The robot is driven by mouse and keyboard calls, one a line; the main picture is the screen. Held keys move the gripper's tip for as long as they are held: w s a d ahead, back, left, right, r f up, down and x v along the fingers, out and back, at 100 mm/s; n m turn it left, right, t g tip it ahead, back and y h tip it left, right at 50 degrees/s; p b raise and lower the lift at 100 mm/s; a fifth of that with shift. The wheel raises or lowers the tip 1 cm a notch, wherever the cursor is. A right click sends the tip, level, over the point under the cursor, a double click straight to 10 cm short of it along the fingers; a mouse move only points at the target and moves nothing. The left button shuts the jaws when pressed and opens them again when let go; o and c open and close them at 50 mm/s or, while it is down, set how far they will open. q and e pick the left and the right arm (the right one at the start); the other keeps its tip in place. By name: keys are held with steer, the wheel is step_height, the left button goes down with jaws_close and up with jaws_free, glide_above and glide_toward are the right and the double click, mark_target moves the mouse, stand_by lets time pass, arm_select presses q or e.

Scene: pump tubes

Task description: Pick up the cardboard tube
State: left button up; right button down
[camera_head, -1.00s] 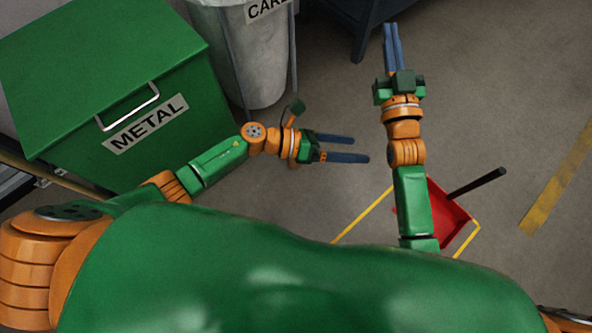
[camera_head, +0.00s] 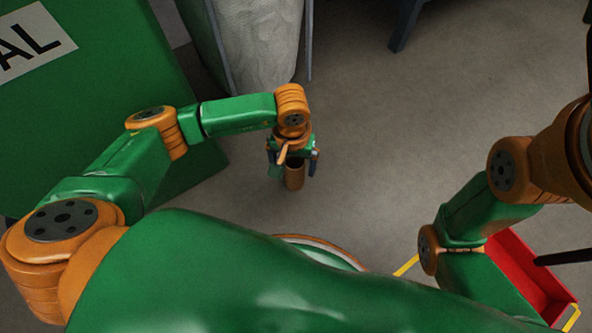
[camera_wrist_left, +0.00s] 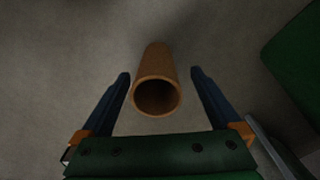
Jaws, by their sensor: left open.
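The cardboard tube (camera_head: 294,178) is brown and stands upright on the grey floor, below my left wrist. In the left wrist view the tube (camera_wrist_left: 158,75) shows its round open end, between the two blue fingers. My left gripper (camera_head: 294,170) points down with one finger on each side of the tube. It is open, and the left wrist view of the gripper (camera_wrist_left: 160,74) shows a gap between each finger and the tube. My right arm is at the right of the head view, but its gripper is out of the picture.
A green metal bin (camera_head: 105,85) stands at the left. A whitish bin (camera_head: 262,40) stands behind the left gripper. A red dustpan-like object (camera_head: 520,265) with a black handle lies near yellow floor lines at the lower right. The floor right of the tube is clear.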

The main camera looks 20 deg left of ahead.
arm_select(q)
steer(key=f+b, duration=0.2)
steer(key=f, duration=0.2)
steer(key=shift+d+f+b, duration=0.2)
steer(key=shift+b, duration=0.15)
steer(key=shift+w+r, duration=0.1)
steer(key=shift+r, duration=0.05)
steer(key=shift+r+p, duration=0.1)
steer(key=shift+p, duration=0.2)
steer(key=c, duration=1.4)
